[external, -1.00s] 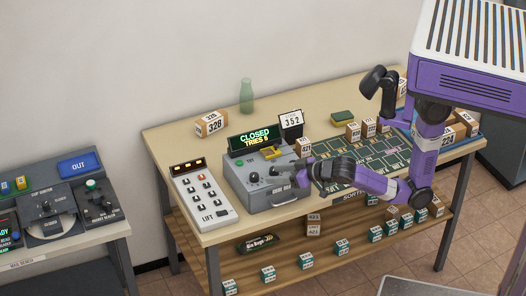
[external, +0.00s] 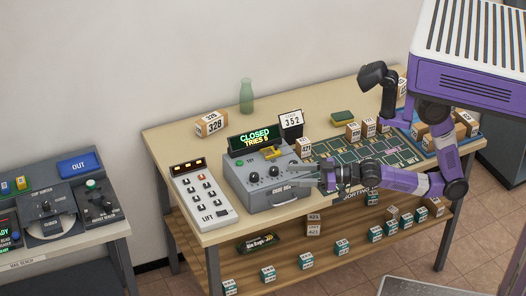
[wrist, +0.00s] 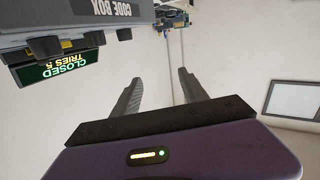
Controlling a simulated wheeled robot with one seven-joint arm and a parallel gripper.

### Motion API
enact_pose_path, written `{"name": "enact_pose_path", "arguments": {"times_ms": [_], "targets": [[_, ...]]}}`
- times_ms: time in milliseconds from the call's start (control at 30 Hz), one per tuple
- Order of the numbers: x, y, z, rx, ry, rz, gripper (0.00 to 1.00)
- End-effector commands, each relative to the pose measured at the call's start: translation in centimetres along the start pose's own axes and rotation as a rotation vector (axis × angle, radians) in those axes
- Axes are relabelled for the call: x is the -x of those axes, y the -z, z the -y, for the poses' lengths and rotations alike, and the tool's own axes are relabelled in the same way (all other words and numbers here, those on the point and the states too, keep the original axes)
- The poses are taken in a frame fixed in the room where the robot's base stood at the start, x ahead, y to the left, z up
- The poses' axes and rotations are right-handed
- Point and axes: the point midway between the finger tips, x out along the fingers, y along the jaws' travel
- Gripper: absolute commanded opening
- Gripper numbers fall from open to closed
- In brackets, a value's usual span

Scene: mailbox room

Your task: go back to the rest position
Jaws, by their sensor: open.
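My purple arm reaches left over the table's front edge in the external view. My gripper (external: 312,177) is just right of the grey code box (external: 262,200) and apart from it. In the wrist view the two dark fingers of my gripper (wrist: 158,90) stand apart with nothing between them. The code box (wrist: 75,22) shows upside down at the upper left there. Its display (wrist: 65,66) reads CLOSED and TRIES 5. Several dark knobs (external: 274,172) are on the box's top panel.
A green sorting mat (external: 335,150) lies under and behind my arm. Small parcels (external: 353,131) and a sponge (external: 342,117) stand behind it. A green bottle (external: 246,96) is at the back.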

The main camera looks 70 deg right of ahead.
Motion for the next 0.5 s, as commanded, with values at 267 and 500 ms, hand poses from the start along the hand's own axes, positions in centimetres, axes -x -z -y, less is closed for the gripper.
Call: {"name": "enact_pose_path", "arguments": {"times_ms": [267,500], "targets": [[9.9,-2.5,-3.6,-0.025,-0.05,-0.022,0.51],[18.4,-3.9,-6.3,-0.074,-0.163,0.032,0.51]]}}
